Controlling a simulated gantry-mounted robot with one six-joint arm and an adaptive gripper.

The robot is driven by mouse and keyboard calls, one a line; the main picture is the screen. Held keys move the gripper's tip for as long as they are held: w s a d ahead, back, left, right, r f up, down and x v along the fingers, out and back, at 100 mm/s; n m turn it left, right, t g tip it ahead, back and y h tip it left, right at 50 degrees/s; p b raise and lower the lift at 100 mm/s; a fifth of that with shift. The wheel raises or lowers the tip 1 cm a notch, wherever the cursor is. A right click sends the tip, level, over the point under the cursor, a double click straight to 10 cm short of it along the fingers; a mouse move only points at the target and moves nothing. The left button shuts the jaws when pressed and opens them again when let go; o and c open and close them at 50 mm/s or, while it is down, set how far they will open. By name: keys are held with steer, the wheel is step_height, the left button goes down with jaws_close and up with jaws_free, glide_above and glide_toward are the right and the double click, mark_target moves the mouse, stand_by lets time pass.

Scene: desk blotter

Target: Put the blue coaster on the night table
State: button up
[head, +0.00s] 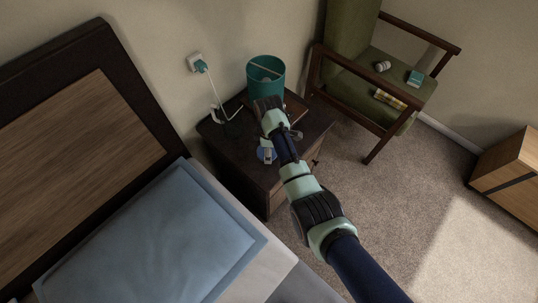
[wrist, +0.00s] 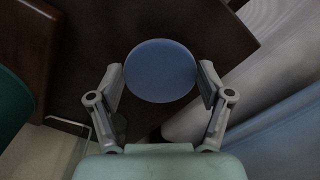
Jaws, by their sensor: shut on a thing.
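The blue coaster is a flat round disc, seen face-on between the fingers of my gripper (wrist: 160,82) in the wrist view (wrist: 160,70). Both fingertips press on its left and right rims. In the head view only a bit of the coaster (head: 261,153) shows beside my gripper (head: 267,156); my arm hides the rest. The night table (head: 240,165) is dark brown, and its top lies beneath the gripper and coaster. It also fills the middle of the wrist view (wrist: 78,80). I cannot tell whether the coaster touches the tabletop.
A teal cylinder (head: 265,78) stands at the back of the table, close to my arm. A white cable runs from a wall plug (head: 198,64) to the table's left side. The bed with a blue pillow (head: 160,240) is at left, a green armchair (head: 350,75) at right.

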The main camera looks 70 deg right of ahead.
step_height(320, 180, down, 4)
steer(key=shift+r+b, duration=0.15)
steer(key=shift+b, duration=0.45)
steer(key=o, duration=0.9)
steer(key=shift+c, duration=0.2)
step_height(320, 180, up, 12)
steer(key=p, duration=0.5)
